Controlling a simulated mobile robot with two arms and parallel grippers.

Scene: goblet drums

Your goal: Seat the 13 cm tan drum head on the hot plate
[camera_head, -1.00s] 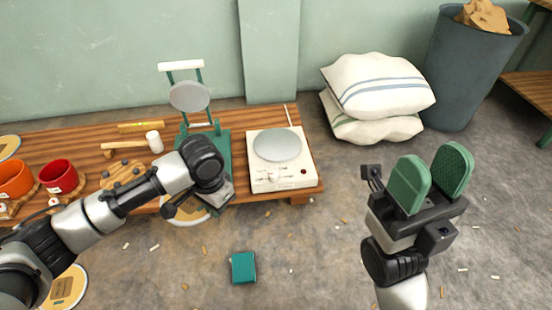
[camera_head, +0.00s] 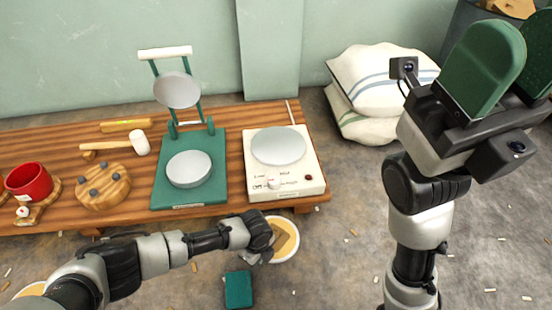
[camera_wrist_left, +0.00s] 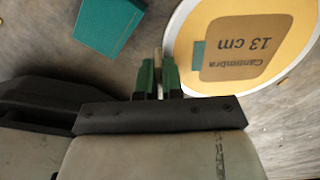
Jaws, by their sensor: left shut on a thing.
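The tan drum head (camera_head: 288,254) is a flat disc with a white rim and a brown label; in the left wrist view (camera_wrist_left: 225,30) the label reads 13 cm. My left gripper (camera_head: 262,245) is shut on its near edge; in the left wrist view (camera_wrist_left: 158,75) a narrow light strip shows between the green fingers. The head hangs out in front of the table edge. My right gripper (camera_head: 508,60) is open and empty at the right.
A green press (camera_head: 189,197) with grey discs stands left of the hot plate. Further left are a mallet (camera_head: 112,147), a round wooden block (camera_head: 103,187) and a red pot (camera_head: 28,181). A teal block (camera_head: 238,290) lies on the floor. White sacks (camera_head: 375,95) lie behind right.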

